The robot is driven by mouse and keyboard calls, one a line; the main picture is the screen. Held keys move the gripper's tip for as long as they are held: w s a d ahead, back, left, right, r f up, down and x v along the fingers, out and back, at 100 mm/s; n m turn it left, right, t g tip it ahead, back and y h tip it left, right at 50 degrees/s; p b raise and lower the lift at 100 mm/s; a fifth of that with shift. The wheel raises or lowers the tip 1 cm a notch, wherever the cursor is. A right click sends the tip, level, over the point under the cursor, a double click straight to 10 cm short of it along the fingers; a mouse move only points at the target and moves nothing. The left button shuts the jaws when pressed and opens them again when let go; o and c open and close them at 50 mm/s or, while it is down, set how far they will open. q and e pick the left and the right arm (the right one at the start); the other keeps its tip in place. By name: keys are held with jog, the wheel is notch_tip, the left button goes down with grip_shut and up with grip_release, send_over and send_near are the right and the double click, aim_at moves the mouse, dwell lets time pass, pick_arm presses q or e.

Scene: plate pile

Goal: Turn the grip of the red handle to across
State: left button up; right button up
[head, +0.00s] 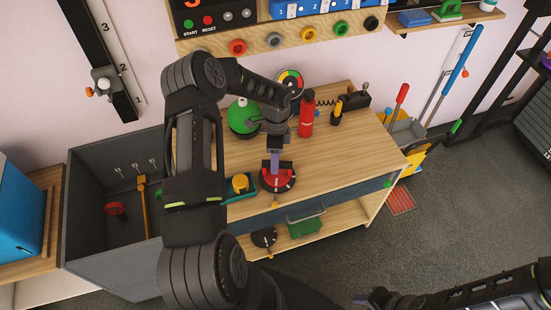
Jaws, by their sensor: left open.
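The red handle (268,181) sits on a dark round base near the front edge of the wooden workbench (345,150). White marks show around the base. My left gripper (275,168) points down right over the red handle, with its fingers open at the handle's middle. The fingers hide part of the grip, so I cannot tell its exact direction or whether they touch it. My right arm comes in at the lower right, and its gripper (362,299) is low at the bottom edge, away from the bench; its jaws are too unclear to read.
A yellow knob on a teal base (240,185) is close to the left of the handle. A green ball (241,117), a red bottle (306,118) and a yellow-black tool (337,112) stand behind. A grey open bin (85,205) is at left. The bench's right part is clear.

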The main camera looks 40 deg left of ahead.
pick_arm(q)
jog(key=shift+c, duration=0.4)
grip_shut()
jog(key=shift+n+b, duration=0.3)
jog(key=n+b, duration=0.2)
jog(key=shift+f+n, duration=0.15)
jog(key=shift+n, duration=0.25)
jog(key=n+b, duration=0.2)
jog(key=n+t+h+b, duration=0.1)
jog(key=n, duration=0.2)
jog(key=shift+s+d+b, duration=0.1)
jog(key=shift+s+b, duration=0.1)
jog(key=shift+b, duration=0.2)
jog(key=n+t+b, duration=0.1)
jog(key=n+b, duration=0.1)
jog(key=n, duration=0.3)
jog(key=shift+s+d, duration=0.1)
jog(key=shift+d, duration=0.05)
jog(key=n+t+b, duration=0.1)
jog(key=n, duration=0.3)
jog(key=shift+d+n, duration=0.15)
jog(key=shift+n, duration=0.15)
